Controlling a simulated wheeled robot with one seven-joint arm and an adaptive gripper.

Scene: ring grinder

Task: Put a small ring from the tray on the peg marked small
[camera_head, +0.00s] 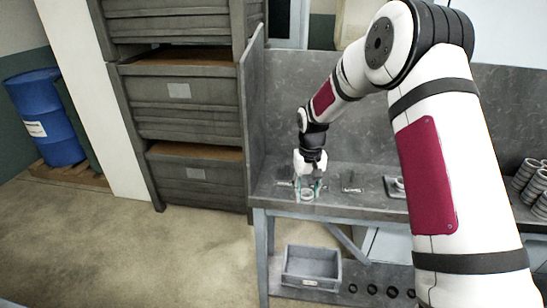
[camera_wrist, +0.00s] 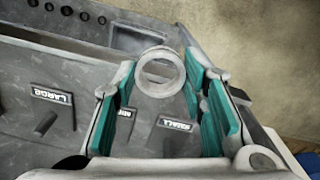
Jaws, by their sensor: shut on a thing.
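My gripper (camera_head: 309,190) is over the left end of the grey bench. In the wrist view its teal-padded fingers (camera_wrist: 165,90) are shut on a pale metal ring (camera_wrist: 160,72), held near the fingertips. The ring also shows in the head view (camera_head: 307,196), small and partly hidden. The SMALL label (camera_wrist: 175,124) appears upside down in the wrist view, with a dark peg (camera_wrist: 181,146) beside it, partly seen between the fingers. The ring appears apart from this peg. The LARGE label (camera_wrist: 52,96) and its peg (camera_wrist: 46,122) are to the left; the medium label is mostly hidden by a finger.
Several stacked rings (camera_head: 532,180) stand at the right of the bench. A flat plate with a round part (camera_head: 396,186) lies mid-bench. A grey bin (camera_head: 311,266) sits below the front edge. A side panel (camera_head: 254,120) and shelving (camera_head: 185,110) bound the left.

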